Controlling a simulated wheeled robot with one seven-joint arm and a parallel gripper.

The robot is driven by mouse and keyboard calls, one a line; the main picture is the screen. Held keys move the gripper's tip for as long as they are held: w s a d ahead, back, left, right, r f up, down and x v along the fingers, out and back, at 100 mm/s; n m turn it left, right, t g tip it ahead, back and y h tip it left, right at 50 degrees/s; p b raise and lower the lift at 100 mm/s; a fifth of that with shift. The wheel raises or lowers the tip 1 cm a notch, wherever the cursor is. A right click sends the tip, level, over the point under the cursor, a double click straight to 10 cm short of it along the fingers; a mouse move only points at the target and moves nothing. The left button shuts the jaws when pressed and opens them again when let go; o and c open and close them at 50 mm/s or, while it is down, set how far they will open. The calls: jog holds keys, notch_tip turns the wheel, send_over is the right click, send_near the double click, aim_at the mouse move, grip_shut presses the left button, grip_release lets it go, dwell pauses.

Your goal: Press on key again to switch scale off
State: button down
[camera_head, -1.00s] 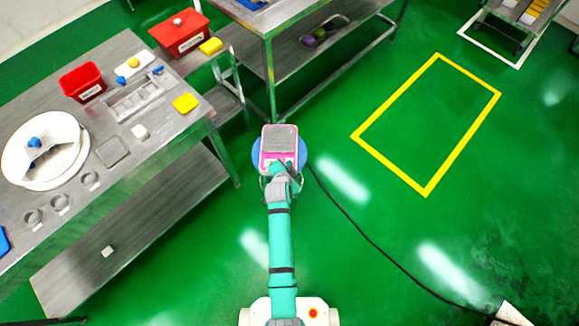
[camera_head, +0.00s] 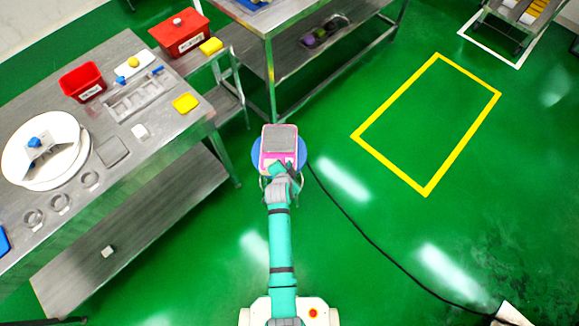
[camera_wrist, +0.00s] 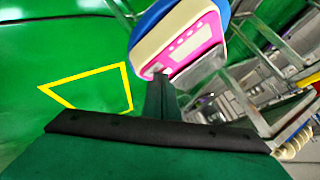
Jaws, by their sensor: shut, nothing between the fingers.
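The scale (camera_head: 279,146) has a pink body and a grey weighing plate. It stands on a round blue stool top (camera_head: 258,155) in the head view. In the wrist view the scale's front panel (camera_wrist: 187,46) shows pink with pale keys. My gripper (camera_wrist: 160,78) is shut and empty, its tip at the lower edge of this panel. I cannot tell whether the tip touches a key.
A steel table (camera_head: 140,185) with red bins, a white round dish (camera_head: 45,150) and metal rings stands to the left. Another steel table (camera_head: 290,20) stands behind. A black cable (camera_head: 370,240) runs over the green floor to the right. A yellow floor outline (camera_head: 427,125) encloses clear floor.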

jog(key=shift+r, duration=0.5)
jog(key=shift+r, duration=3)
jog(key=s+a+r+n+t+y, duration=0.1)
jog(key=s+r+n+t, duration=0.15)
jog(key=s, duration=0.85)
jog(key=s+a+r+n+t, duration=0.1)
jog(key=s+n, duration=0.2)
jog(key=s, duration=0.8)
jog(key=s+d+r+n+t, duration=0.2)
jog(key=s+r+n, duration=0.3)
jog(key=s+r, duration=1)
notch_tip(320, 180, up, 2)
jog(key=shift+s+d+r+t, duration=0.25)
jog(key=shift+s+t, duration=0.1)
jog(key=shift+t, duration=0.1)
